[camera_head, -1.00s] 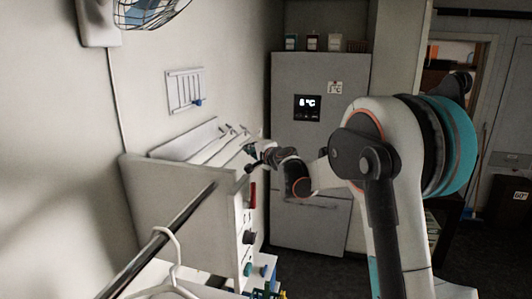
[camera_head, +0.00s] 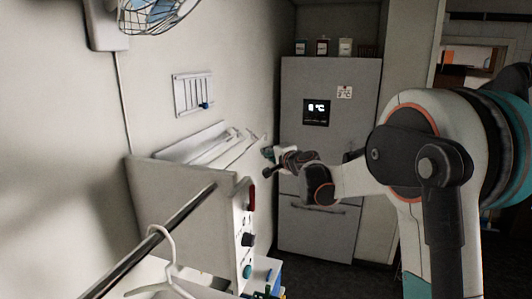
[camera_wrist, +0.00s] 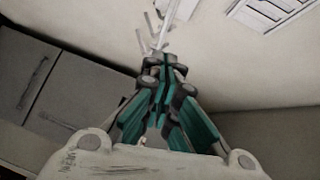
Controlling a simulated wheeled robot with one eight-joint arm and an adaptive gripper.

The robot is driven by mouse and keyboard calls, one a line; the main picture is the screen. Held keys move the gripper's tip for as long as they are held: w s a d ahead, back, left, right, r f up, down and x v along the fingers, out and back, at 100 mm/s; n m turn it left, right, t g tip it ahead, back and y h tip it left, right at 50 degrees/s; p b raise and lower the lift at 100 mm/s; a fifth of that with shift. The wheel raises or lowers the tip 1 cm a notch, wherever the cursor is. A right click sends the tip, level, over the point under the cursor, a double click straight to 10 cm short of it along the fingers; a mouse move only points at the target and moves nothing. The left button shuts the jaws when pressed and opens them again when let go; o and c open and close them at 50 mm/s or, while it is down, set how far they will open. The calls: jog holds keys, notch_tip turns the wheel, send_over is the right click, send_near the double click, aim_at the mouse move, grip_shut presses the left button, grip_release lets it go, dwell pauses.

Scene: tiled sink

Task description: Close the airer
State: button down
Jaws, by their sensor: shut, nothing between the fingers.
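A white slatted rack with thin bars (camera_head: 215,147), which looks like the airer, lies tilted on top of a pale cabinet beside the left wall. Pale bars (camera_wrist: 158,28) also show beyond my fingertips in the wrist view. My gripper (camera_head: 268,163) is just right of the rack's right end, near the cabinet's front edge. In the wrist view my gripper (camera_wrist: 164,66) has its teal fingers together with nothing between them. I cannot tell whether the fingertips touch the bars. Part of the rack's right end is hard to make out in the dim light.
The pale cabinet (camera_head: 180,200) has knobs on its front (camera_head: 248,240). A rail (camera_head: 150,250) with a white hanger (camera_head: 168,262) is in the foreground. A barred panel (camera_head: 193,93) and a fan (camera_head: 155,12) are on the wall. A grey fridge (camera_head: 335,130) stands behind.

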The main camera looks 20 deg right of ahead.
jog(key=p+v, duration=0.4)
jog(key=v, duration=0.3)
jog(key=shift+s+r, duration=0.2)
jog(key=shift+r, duration=0.05)
jog(key=shift+f+p, duration=0.1)
jog(key=shift+p, duration=0.35)
jog(key=a+p+x, duration=0.2)
jog(key=x, duration=1)
jog(key=shift+a+f, duration=0.35)
jog(key=shift+f, duration=0.1)
jog(key=shift+a, duration=0.1)
